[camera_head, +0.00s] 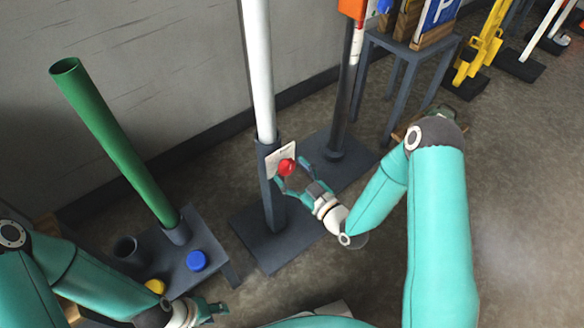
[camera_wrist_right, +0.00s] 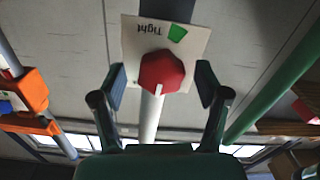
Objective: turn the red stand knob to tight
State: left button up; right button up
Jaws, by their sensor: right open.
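The red knob (camera_head: 287,167) sits on the dark lower sleeve of a stand that holds a white pole (camera_head: 258,70). Behind the knob is a white card (camera_head: 272,160). In the right wrist view the knob (camera_wrist_right: 161,72) is faceted, with a white mark on its lower edge. The card (camera_wrist_right: 190,55) there reads "Tight" upside down beside a green patch (camera_wrist_right: 177,33), up and right of the knob. My right gripper (camera_wrist_right: 161,82) is open, one finger on each side of the knob, with gaps visible. My left gripper (camera_head: 210,309) is low at the left, away from the stand; its jaws are unclear.
A grey stand (camera_head: 222,262) at the left holds a green tube (camera_head: 118,145), a blue cap (camera_head: 196,260) and a yellow cap (camera_head: 155,286). A dark post (camera_head: 343,100) with an orange part stands behind the right gripper. A grey table (camera_head: 410,45) carries signs. Open floor lies at the right.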

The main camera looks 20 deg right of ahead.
jog(key=shift+x, duration=0.8)
jog(key=shift+c, duration=0.3)
jog(key=c, duration=1.1)
jog(key=shift+d, duration=0.25)
jog(key=shift+a, duration=0.1)
jog(key=shift+m, duration=0.3)
